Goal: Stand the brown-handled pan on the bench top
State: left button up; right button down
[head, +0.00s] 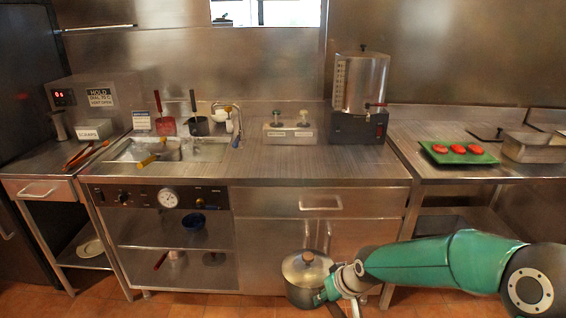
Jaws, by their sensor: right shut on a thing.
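A grey lidded pan (300,291) with a brown knob on its lid appears low in front of the bench's lower cabinet, at the bottom centre of the head view. It looks upright. My right gripper (335,287) is shut on it at its right side. The fingers hide the exact grip, and a dark piece, perhaps the handle, shows just below them. Whether the pan touches the floor is unclear. The bench top (290,161) is above and behind the pan. My left gripper is out of view.
The bench top holds a sink (130,150) at left, a small tray with shakers (290,132) and an urn (360,90) at right. Its front middle is clear. A green tray (434,157) with red pieces lies on the right table.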

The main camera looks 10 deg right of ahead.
aim_at(312, 173)
jog(key=z, duration=0.05)
jog(key=i, duration=0.95)
jog(key=u, duration=0.1)
